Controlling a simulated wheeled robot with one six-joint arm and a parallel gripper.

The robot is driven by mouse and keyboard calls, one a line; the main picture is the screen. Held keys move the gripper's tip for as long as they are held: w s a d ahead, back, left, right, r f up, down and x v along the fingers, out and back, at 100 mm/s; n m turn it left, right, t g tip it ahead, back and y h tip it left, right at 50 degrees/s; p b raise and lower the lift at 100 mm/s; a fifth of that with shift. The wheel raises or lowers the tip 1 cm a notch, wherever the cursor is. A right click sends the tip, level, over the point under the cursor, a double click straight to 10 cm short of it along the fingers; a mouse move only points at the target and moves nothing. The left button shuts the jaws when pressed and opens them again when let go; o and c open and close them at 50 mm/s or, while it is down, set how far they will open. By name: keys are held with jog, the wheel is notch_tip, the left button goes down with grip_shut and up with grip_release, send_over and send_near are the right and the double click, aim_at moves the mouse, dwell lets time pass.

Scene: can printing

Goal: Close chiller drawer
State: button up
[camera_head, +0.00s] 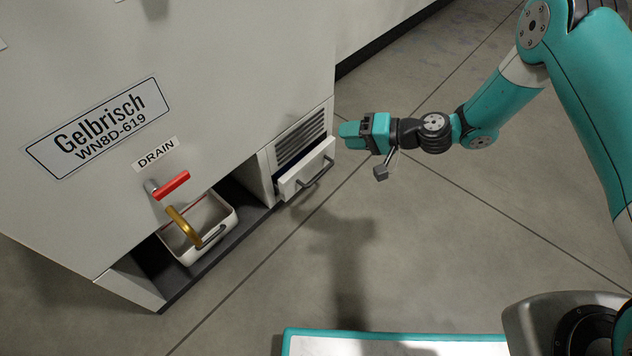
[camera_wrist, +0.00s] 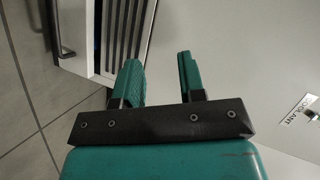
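The chiller drawer (camera_head: 308,171) is a small white drawer with a grey bar handle, low on the machine's right corner below a vent grille. It stands partly pulled out, with a dark gap behind its front. The drawer also shows at the upper left of the wrist view (camera_wrist: 75,25), its handle to the left. My gripper (camera_head: 347,135) is to the right of the drawer and appears apart from it. In the wrist view my gripper (camera_wrist: 158,62) has its two teal fingers spread with nothing between them.
The machine carries a Gelbrisch label (camera_head: 97,128) and a red drain handle (camera_head: 172,186). A white container (camera_head: 212,243) with a gold spout above it sits in the recess left of the drawer. A coolant label (camera_wrist: 299,108) is on the panel at right. Floor in front is clear.

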notch_tip(320, 180, down, 12)
jog(key=d+m+t+b, duration=0.1)
jog(key=d+m+t, duration=0.1)
jog(key=m+t, duration=0.15)
jog(key=m+t+h+b, duration=0.1)
jog(key=m+t, duration=0.2)
jog(key=m, duration=0.2)
send_near(316, 177)
jog(key=shift+n+g, duration=0.25)
jog(key=b+x, duration=1)
jog(key=b, duration=0.2)
jog(key=shift+w+f, duration=0.1)
jog(key=shift+f, duration=0.05)
jog(key=shift+d, duration=0.1)
grip_shut()
